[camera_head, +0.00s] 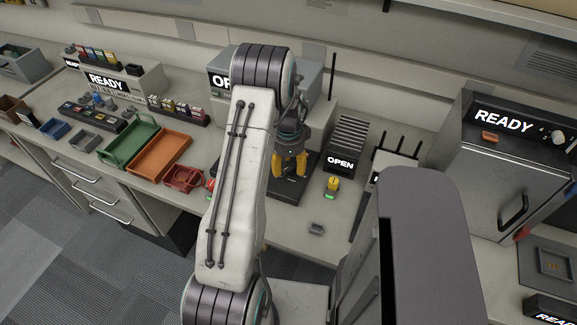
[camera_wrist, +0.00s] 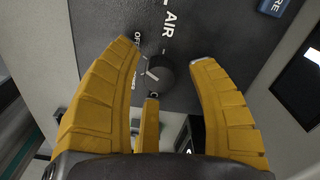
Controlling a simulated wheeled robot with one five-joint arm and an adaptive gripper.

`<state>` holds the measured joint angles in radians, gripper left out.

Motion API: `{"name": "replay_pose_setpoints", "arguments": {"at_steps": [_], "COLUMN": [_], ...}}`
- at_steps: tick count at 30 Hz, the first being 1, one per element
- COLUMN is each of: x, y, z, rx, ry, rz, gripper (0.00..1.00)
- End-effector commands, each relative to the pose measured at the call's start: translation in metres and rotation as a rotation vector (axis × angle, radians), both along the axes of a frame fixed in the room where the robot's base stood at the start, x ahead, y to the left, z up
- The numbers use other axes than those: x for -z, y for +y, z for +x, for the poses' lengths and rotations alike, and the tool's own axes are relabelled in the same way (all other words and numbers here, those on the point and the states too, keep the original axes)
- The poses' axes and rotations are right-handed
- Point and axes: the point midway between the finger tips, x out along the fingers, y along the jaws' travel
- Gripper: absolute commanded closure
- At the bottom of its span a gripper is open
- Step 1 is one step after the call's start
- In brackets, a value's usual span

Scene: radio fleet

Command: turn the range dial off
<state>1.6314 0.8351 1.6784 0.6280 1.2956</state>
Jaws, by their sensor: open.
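My gripper (camera_head: 291,165) has yellow fingers and points down over the bench in front of a grey cabinet in the head view. In the wrist view my gripper (camera_wrist: 165,62) is open, with its fingers spread on either side of a round dark dial (camera_wrist: 161,73) on a black panel. The dial has a white pointer mark and a printed "OFF" near its upper left. The fingers appear apart from the dial; the depth gap is unclear. No readable label names it as the range dial. The dial is hidden in the head view.
The grey cabinet (camera_head: 309,75) stands behind my arm. A black slotted unit (camera_head: 345,150) marked "OPEN" and a yellow-topped button (camera_head: 333,184) are to the right. Green (camera_head: 130,143) and orange (camera_head: 160,157) trays lie left. A steel cabinet (camera_head: 500,180) stands far right.

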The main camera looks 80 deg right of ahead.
Motion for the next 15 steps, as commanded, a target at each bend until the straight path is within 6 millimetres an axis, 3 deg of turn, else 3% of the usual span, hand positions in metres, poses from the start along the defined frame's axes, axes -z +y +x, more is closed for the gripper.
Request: {"name": "replay_pose_setpoints", "arguments": {"at_steps": [13, 15], "x": [0.0061, 0.0060], "y": [0.0002, 0.0002], "z": [0.0001, 0.0000], "rx": [-0.001, -0.001], "ry": [0.000, 0.000], "rz": [0.000, 0.000], "gripper": [0.45, 0.51]}}
